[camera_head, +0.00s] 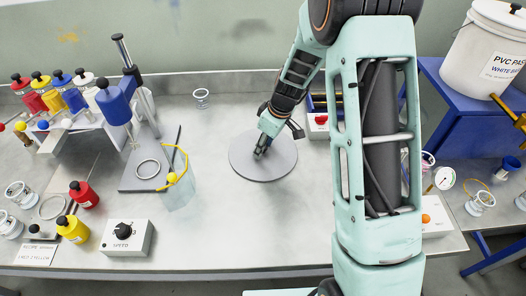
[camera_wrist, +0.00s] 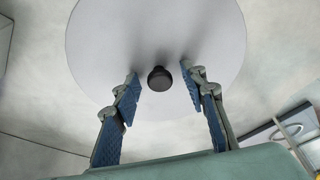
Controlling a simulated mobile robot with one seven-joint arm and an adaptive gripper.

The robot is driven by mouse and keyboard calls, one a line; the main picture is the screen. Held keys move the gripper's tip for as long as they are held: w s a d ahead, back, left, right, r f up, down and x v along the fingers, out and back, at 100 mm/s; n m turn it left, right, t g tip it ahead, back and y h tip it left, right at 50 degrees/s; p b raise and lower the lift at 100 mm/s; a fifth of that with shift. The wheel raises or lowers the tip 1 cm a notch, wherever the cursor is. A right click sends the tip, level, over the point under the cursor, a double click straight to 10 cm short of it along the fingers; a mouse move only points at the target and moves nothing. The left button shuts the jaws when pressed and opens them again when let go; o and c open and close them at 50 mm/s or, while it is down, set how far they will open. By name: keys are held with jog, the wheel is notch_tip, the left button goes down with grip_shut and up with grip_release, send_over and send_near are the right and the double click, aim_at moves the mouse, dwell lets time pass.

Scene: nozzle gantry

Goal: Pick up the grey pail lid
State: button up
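The grey pail lid (camera_head: 249,165) is a flat round disc lying on the metal bench in the middle of the head view. My gripper (camera_head: 262,152) is over the lid, pointing down. In the wrist view my gripper (camera_wrist: 160,86) is open, with one blue-padded finger on each side of the knob and gaps between. In the head view the knob is hidden by my gripper.
A stand with a blue bottle (camera_head: 115,105) and a speed dial box (camera_head: 126,238) are to the left. Red and yellow bottles stand farther left. A white pail (camera_head: 485,50) sits on a blue stand at the right. The bench (camera_head: 245,225) in front of the lid is clear.

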jog(key=shift+c, duration=0.3)
grip_shut()
jog(key=shift+r, duration=0.2)
